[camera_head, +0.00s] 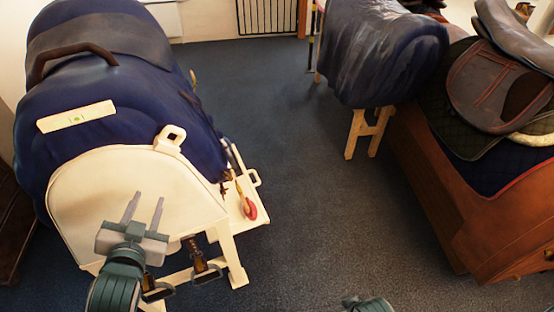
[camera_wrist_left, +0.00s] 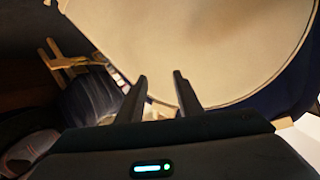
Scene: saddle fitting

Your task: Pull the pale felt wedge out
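A pale piece with a loop at its top (camera_head: 170,139) sticks up at the upper right edge of the cream end panel (camera_head: 130,190), against the blue cover. It looks like the felt wedge, but I cannot tell how deep it sits. My left gripper (camera_head: 143,209) is open and empty in front of the cream panel, below and left of the pale piece. In the left wrist view its two fingers (camera_wrist_left: 161,88) stand apart with the panel (camera_wrist_left: 215,45) beyond them. My right gripper is not in view; only a teal part of my right arm shows at the bottom edge.
A cream level (camera_head: 76,117) with a green vial and a dark handle (camera_head: 75,57) are on the blue-covered stand (camera_head: 110,85). A shelf (camera_head: 246,207) with a red item juts out at its right. Another covered stand (camera_head: 385,50) and saddles (camera_head: 500,85) are at right. The middle floor is clear.

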